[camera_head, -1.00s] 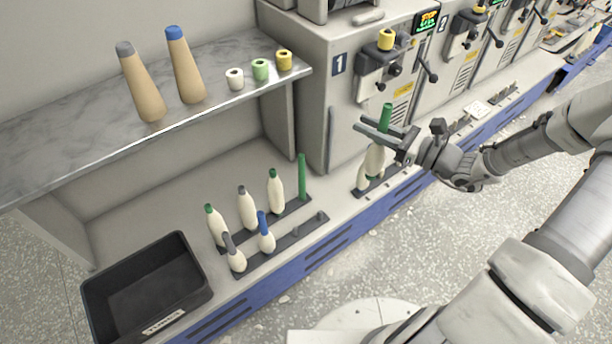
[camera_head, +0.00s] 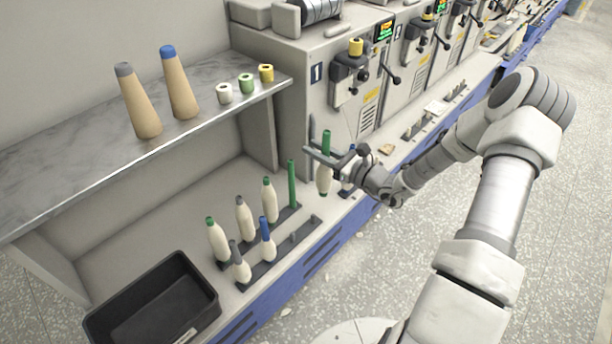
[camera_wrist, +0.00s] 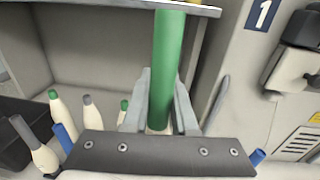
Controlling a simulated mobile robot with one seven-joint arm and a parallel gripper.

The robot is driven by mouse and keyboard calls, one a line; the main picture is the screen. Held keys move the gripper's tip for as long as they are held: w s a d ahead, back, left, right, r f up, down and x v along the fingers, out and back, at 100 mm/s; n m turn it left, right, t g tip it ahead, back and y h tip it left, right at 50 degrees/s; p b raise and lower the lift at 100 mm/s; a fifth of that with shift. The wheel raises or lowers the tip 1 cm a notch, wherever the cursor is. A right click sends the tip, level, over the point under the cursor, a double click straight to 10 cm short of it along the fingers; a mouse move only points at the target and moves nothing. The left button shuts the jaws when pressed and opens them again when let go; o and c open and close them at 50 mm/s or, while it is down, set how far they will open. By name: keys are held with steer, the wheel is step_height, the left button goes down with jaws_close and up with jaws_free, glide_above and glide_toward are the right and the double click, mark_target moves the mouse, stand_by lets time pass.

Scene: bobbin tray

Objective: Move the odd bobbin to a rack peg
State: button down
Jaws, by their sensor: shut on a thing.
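My gripper (camera_head: 328,154) is shut on a bobbin (camera_head: 324,180) with a long green top and a cream yarn body. The bobbin hangs upright beside machine 1, to the right of the rack. In the wrist view its green tube (camera_wrist: 167,72) stands between the two fingers, which hide most of its body. The rack (camera_head: 256,270) has a back row of green-topped and grey-topped bobbins and a bare green tube (camera_head: 291,184). Its front row holds a grey-topped bobbin (camera_head: 240,268), a blue-topped bobbin (camera_head: 266,243) and bare pegs (camera_head: 293,238) at the right.
A black bin (camera_head: 180,268) stands at the front left. A marble shelf (camera_head: 60,172) overhangs the rack, carrying two tall cones and several small spools. Machine 1 (camera_head: 298,85) stands behind the gripper. Another blue-tipped bobbin (camera_head: 351,149) is partly hidden behind my gripper.

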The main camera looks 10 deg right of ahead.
steer(key=w+f+m+t+h+b, duration=0.1)
steer(key=w+f+b, duration=0.1)
steer(key=f, duration=0.7)
steer(key=w+a+f+m+t+h+b, duration=0.1)
steer(key=f+b, duration=0.3)
steer(key=f, duration=0.6)
steer(key=shift+w+m+h, duration=0.5)
steer(key=shift+w+h, duration=0.3)
steer(key=shift+w, duration=0.1)
steer(key=shift+a+f, duration=0.1)
steer(key=shift+f, duration=0.5)
steer(key=c, duration=1)
jaws_free()
steer(key=shift+s, duration=0.15)
steer(key=p+v, duration=0.3)
steer(key=v, duration=0.7)
steer(key=shift+s+f, duration=0.15)
steer(key=shift+s, duration=0.25)
